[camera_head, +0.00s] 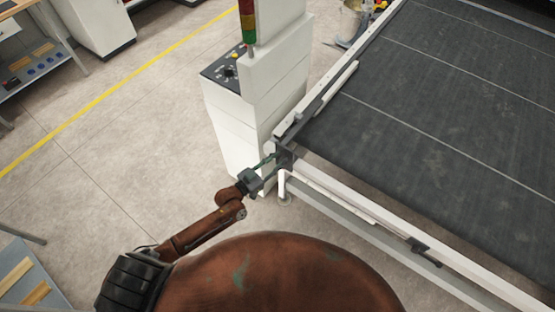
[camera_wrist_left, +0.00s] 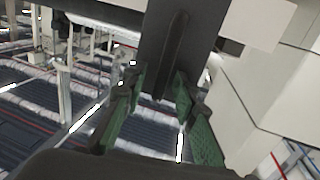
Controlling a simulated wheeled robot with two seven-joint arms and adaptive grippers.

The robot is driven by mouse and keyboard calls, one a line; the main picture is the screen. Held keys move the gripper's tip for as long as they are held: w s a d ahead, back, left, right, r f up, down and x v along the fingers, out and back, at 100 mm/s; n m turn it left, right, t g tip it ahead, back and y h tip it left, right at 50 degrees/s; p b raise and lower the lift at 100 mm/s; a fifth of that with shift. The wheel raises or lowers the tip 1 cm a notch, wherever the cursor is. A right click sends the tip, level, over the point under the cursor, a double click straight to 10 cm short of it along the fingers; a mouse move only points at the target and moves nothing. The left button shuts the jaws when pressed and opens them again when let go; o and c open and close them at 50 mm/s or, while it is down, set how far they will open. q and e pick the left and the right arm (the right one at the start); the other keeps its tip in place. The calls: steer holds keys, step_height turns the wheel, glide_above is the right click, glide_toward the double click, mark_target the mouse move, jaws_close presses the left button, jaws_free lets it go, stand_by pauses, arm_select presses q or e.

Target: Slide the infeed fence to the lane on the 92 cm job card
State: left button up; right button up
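The infeed fence (camera_head: 337,84), a pale bar with a dark strip, lies along the left edge of the dark conveyor belt (camera_head: 450,90). A dark bracket (camera_head: 285,157) sits at its near end, at the front rail's left corner. My left gripper (camera_head: 270,165) is at this bracket. In the left wrist view, the green fingers of my left gripper (camera_wrist_left: 160,92) are apart, on either side of a dark upright handle (camera_wrist_left: 174,50) on a dark plate. Gaps show beside the handle; I see no clear contact. My right gripper and the job card are not in view.
Thin white lines cross the belt. A dark clamp-like piece (camera_head: 425,250) sits on the white front rail (camera_head: 385,215). A white control cabinet (camera_head: 255,100) with a signal light stands close behind my left gripper. Open floor lies to the left, with a yellow line.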

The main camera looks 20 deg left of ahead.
arm_select(q)
steer(key=shift+c, duration=0.4)
jaws_close()
